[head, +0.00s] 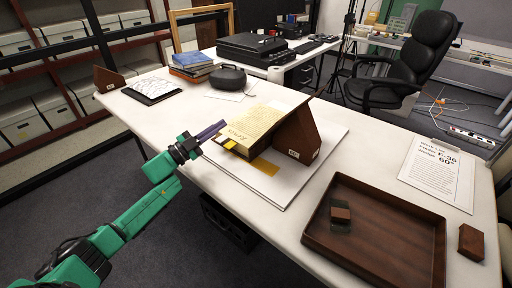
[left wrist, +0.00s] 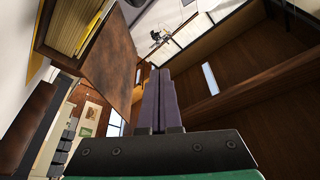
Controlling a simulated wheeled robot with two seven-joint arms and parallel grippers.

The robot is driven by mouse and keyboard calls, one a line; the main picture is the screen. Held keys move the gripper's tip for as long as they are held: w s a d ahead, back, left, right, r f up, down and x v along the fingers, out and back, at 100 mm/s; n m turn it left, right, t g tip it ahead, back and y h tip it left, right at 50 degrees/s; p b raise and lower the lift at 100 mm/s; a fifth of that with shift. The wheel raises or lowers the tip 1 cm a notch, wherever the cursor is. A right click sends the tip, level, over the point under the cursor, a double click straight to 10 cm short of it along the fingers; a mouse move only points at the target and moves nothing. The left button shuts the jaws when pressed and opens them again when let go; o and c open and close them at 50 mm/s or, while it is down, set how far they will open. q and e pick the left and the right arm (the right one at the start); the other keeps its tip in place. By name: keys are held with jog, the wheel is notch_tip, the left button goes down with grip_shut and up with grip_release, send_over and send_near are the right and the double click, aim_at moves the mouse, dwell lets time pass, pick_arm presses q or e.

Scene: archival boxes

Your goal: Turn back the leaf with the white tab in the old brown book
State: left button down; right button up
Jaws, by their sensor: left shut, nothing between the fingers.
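The old brown book (head: 256,121) lies open on a brown wedge-shaped support (head: 300,132), on a white board (head: 313,165). A yellowed written leaf faces up. I cannot make out a white tab. A yellow strip (head: 265,167) lies below the book's near edge. My left gripper (head: 222,125) has purple fingers, shut and empty, just left of the book's left edge and apart from it, as far as I can tell. In the left wrist view its fingers (left wrist: 158,100) are together, beside a brown board (left wrist: 112,62) and yellow page edges (left wrist: 72,25). My right gripper is out of view.
A brown tray (head: 385,268) holding a small block (head: 341,213) stands at the front right. Behind the book are a dark round object (head: 227,76) and stacked books (head: 193,65).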

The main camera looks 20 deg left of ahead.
pick_arm(q)
jog(key=shift+w+a+f+n+t+b, duration=0.2)
jog(key=shift+a+f+n+t+b, duration=0.25)
jog(key=shift+f+n, duration=0.5)
jog(key=shift+r+n, duration=0.2)
jog(key=shift+n, duration=0.05)
jog(key=shift+r, duration=0.1)
notch_tip(320, 180, up, 4)
jog(key=p, duration=0.4)
jog(key=s+d+b+v, duration=0.1)
jog(key=v, duration=0.9)
jog(key=shift+d, duration=0.25)
jog(key=shift+w, duration=0.1)
